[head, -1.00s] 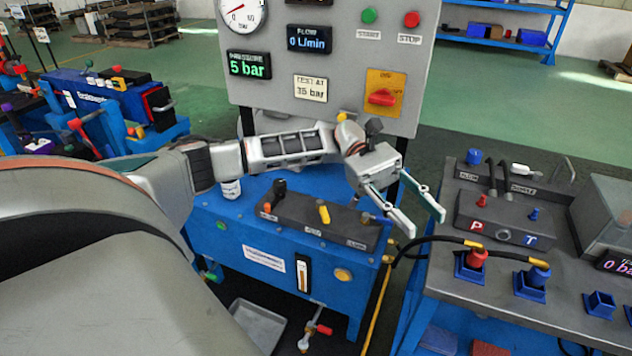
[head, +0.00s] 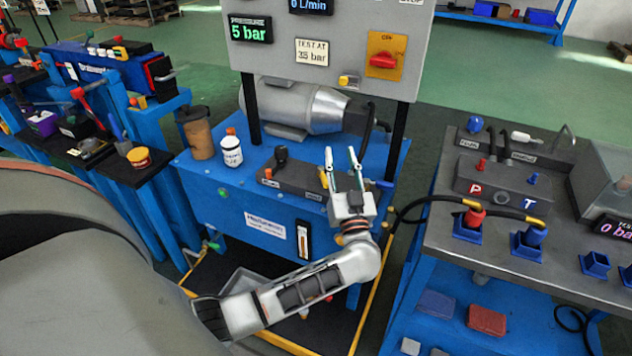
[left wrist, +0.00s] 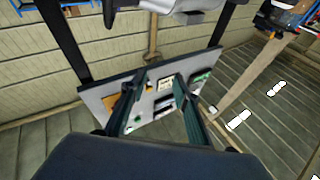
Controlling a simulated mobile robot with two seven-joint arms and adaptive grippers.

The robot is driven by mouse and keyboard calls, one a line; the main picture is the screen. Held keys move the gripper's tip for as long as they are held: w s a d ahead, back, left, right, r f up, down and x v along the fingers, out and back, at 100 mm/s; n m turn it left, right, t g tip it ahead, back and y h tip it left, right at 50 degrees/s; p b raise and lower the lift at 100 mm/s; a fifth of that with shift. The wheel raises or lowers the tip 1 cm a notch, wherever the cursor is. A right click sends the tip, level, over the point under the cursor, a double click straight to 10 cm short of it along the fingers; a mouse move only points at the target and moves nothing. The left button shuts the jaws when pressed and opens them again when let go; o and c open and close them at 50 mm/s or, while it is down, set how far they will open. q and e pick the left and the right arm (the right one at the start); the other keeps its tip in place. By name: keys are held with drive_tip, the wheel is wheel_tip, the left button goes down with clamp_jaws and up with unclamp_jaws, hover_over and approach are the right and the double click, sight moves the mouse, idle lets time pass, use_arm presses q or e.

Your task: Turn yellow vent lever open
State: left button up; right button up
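The yellow vent lever (head: 323,178) sits on the dark valve block (head: 292,177) on top of the blue power unit. In the head view it is largely hidden by a finger of my left gripper (head: 342,165). That gripper is open, with its two fingers apart and pointing away from me, over the right part of the block. I cannot tell whether a finger touches the lever. In the left wrist view the gripper's fingers (left wrist: 158,95) are apart with nothing seen between them, in front of the gauge panel (left wrist: 97,96). My right gripper is not in view.
A black lever (head: 281,155) stands on the same block. A white bottle (head: 232,151) and a brown canister (head: 198,135) stand left of it. A silver motor (head: 298,107) lies behind. A bench (head: 440,235) with hoses is at right.

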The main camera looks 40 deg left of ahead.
sight(324, 177)
use_arm(q)
drive_tip(key=s+f+g, duration=0.1)
drive_tip(key=f, duration=0.2)
drive_tip(key=f+n+g+h, duration=0.1)
drive_tip(key=f, duration=0.3)
drive_tip(key=s+a+f+g+h, duration=0.1)
drive_tip(key=f, duration=0.3)
drive_tip(key=shift+s+n, duration=0.35)
drive_tip(key=shift+n, duration=0.05)
drive_tip(key=x, duration=0.2)
drive_tip(key=b+x, duration=0.1)
drive_tip(key=x, duration=0.3)
drive_tip(key=shift+w+a+f+b, duration=0.1)
drive_tip(key=shift+w+f+b, duration=0.05)
drive_tip(key=shift+f+b, duration=0.25)
drive_tip(key=shift+w+a+r, duration=0.15)
drive_tip(key=shift+w+a, duration=0.25)
drive_tip(key=shift+a, duration=0.05)
clamp_jaws()
